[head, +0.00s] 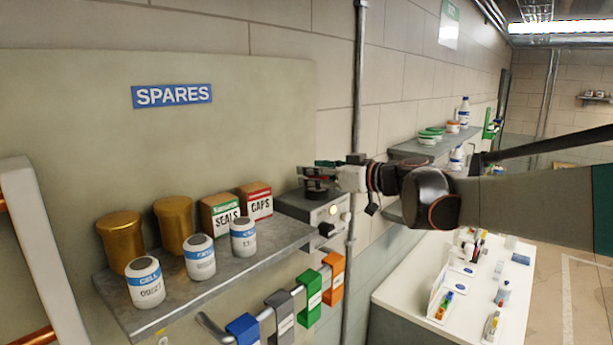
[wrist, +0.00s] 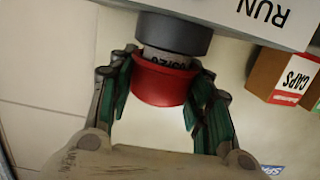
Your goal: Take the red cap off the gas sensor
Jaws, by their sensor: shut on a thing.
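The gas sensor is a dark grey round body (wrist: 174,34) with a pale lettered band (wrist: 166,59), fixed to a light box marked RUN (wrist: 235,14). The wrist view shows this upside down. The red cap (wrist: 160,82) sits against the pale band, in line with the sensor, with no clear gap. My gripper (wrist: 162,88) is shut on the cap, one green-padded finger on each side. In the head view my gripper (head: 318,176) is above the grey sensor box (head: 322,213) at the shelf's far end; the cap is hard to make out there.
The grey shelf (head: 200,283) holds gold tins (head: 120,245), white labelled jars (head: 145,283), a SEALS box (head: 220,215) and a CAPS box (head: 256,202) close to the sensor box. Coloured tags (head: 309,296) hang below. A vertical pipe (head: 357,90) runs behind my gripper. A white bench (head: 405,300) stands at right.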

